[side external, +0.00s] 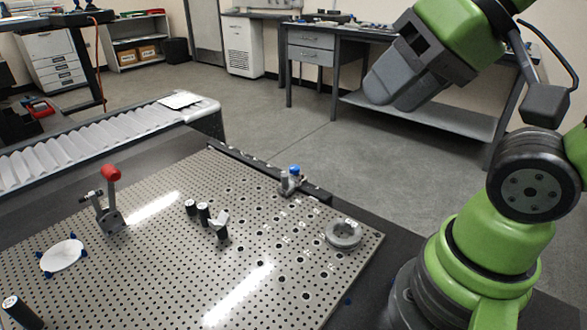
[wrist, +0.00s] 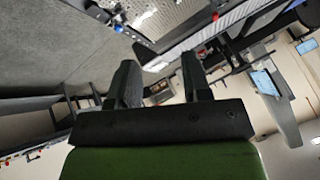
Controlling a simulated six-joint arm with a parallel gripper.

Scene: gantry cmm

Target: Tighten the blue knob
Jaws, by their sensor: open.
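The blue knob (side external: 295,170) tops a small metal fixture (side external: 290,184) at the far edge of the perforated metal plate (side external: 262,285) in the side external view. In the wrist view a small blue spot that looks like the knob (wrist: 118,28) shows near the top left. My gripper (side external: 380,92) is raised high, to the right of the knob and well apart from it. In the wrist view its two dark fingers (wrist: 160,80) stand apart with nothing between them.
On the plate stand a red-handled clamp (side external: 110,174), several black-topped posts (side external: 203,212), a round metal ring (side external: 343,234) and a white disc (side external: 62,256) with blue clips. A ribbed conveyor (side external: 100,138) runs behind. A grey workbench (side external: 335,48) stands at the back; floor between is clear.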

